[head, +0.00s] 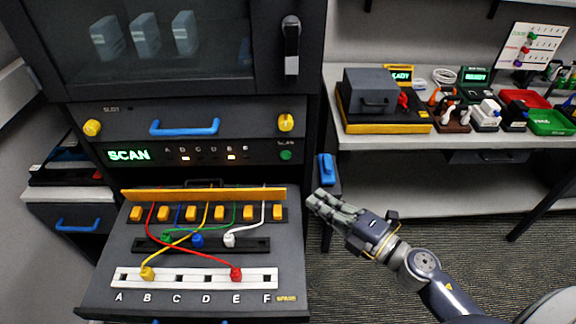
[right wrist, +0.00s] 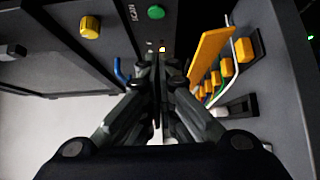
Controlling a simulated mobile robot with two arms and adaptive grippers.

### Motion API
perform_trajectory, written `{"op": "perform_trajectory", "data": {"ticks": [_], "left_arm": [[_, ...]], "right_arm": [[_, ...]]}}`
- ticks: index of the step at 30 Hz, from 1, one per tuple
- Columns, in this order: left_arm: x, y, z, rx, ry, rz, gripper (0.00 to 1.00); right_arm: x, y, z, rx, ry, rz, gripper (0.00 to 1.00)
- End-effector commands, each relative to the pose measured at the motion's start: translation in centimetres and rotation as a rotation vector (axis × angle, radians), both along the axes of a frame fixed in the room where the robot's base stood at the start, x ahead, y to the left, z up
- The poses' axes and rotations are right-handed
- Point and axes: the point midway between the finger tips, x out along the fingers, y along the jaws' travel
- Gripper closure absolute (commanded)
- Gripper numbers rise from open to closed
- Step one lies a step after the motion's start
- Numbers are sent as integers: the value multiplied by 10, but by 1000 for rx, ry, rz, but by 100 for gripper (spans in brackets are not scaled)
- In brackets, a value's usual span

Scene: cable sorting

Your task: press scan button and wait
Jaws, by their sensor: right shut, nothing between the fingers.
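The green scan button (head: 286,155) sits at the right end of the dark front panel, and it also shows in the right wrist view (right wrist: 156,12). The panel display (head: 129,155) reads SCAN in green, with small lit indicators beside it. My right gripper (head: 318,201) is shut and empty, to the right of the cable tray and below and right of the button, apart from it. In the right wrist view its closed fingers (right wrist: 158,62) point toward the panel. My left gripper is not in view.
The pulled-out cable tray (head: 95,290) holds red, yellow, blue, green and white cables, plugged at several places. Yellow knobs (head: 92,127) and a blue handle (head: 184,127) stick out above the display. A shelf (head: 400,137) with tools and bins stands at right.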

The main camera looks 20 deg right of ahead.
Motion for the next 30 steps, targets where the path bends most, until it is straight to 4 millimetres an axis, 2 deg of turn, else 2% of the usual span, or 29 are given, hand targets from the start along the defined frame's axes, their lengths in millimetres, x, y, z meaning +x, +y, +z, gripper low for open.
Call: {"op": "perform_trajectory", "data": {"ticks": [5, 19, 24, 30], "left_arm": [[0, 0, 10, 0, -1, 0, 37], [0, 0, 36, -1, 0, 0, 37], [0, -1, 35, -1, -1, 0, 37], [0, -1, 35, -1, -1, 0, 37]], "right_arm": [[18, 9, 4, 1, -3, 0, 100], [89, 49, 4, 3, -2, -1, 100], [112, 39, 1, 0, -1, -2, 100], [122, 36, 0, 0, 0, -1, 100]]}}
